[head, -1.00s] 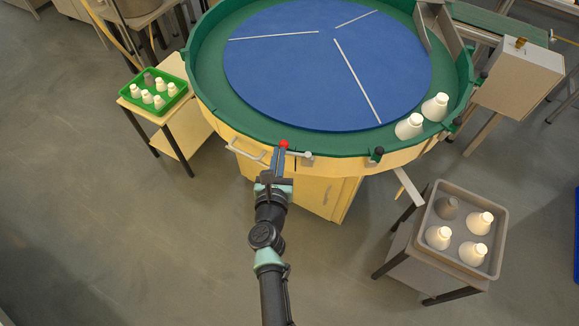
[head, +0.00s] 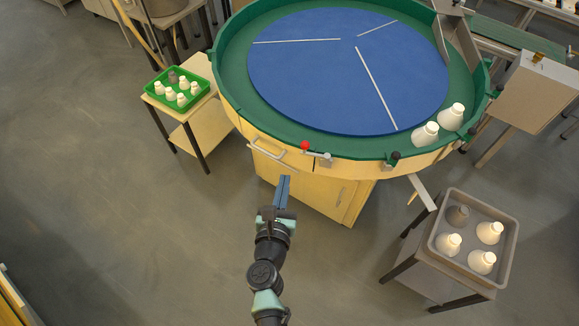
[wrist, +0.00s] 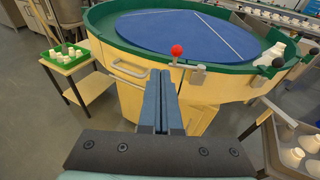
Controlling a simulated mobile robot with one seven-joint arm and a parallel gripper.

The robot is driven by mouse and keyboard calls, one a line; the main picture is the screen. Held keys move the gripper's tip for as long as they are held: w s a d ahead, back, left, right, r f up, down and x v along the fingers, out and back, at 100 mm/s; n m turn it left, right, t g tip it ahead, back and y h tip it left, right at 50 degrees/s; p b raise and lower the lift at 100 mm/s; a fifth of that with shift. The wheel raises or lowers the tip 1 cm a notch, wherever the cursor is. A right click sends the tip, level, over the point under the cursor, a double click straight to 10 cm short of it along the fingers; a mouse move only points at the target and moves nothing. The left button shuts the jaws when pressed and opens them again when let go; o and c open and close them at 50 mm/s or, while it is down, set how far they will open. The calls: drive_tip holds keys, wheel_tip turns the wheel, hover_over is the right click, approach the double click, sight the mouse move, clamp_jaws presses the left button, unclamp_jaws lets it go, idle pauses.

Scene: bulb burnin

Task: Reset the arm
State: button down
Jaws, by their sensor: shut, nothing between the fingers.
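My arm reaches up from the bottom of the head view. My gripper (head: 282,180) is shut and empty, its blue fingers together, in front of the round table and apart from it. In the wrist view my gripper (wrist: 161,82) points at the table's front side. A lever with a red ball knob (head: 305,145) stands at the table's front rim, beyond the fingertips. The red knob also shows in the wrist view (wrist: 177,50).
The round table (head: 232,107) has a blue disc and two white bulbs (head: 425,134) at its right. A green tray (head: 150,100) of bulbs stands left, a grey tray (head: 437,236) of bulbs right. Open floor (head: 130,240) lies to the left.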

drive_tip(key=w+a+r+n+t+y, duration=0.15)
drive_tip(key=r+n, duration=0.55)
drive_tip(key=r, duration=0.7)
drive_tip(key=a+r+n+t+y, duration=0.3)
drive_tip(key=r+n, duration=0.5)
drive_tip(key=r, duration=0.6)
drive_tip(key=w+a+r+n+t+y, duration=0.1)
drive_tip(key=a+r+n+t+y, duration=0.15)
drive_tip(key=r+n, duration=0.8)
drive_tip(key=s+d+r+n+t+h, duration=0.1)
drive_tip(key=s+d+r+n, duration=0.2)
drive_tip(key=r, duration=0.6)
drive_tip(key=s+d+r+n+t+h, duration=0.2)
drive_tip(key=s+r+n, duration=0.3)
drive_tip(key=r, duration=0.4)
drive_tip(key=s+d+r+n+t+h, duration=0.1)
drive_tip(key=s+d+r+n, duration=0.3)
drive_tip(key=r, duration=0.5)
drive_tip(key=shift+s+r+t+h, duration=0.4)
drive_tip(key=shift+s+h, duration=0.1)
drive_tip(key=shift+s, duration=0.7)
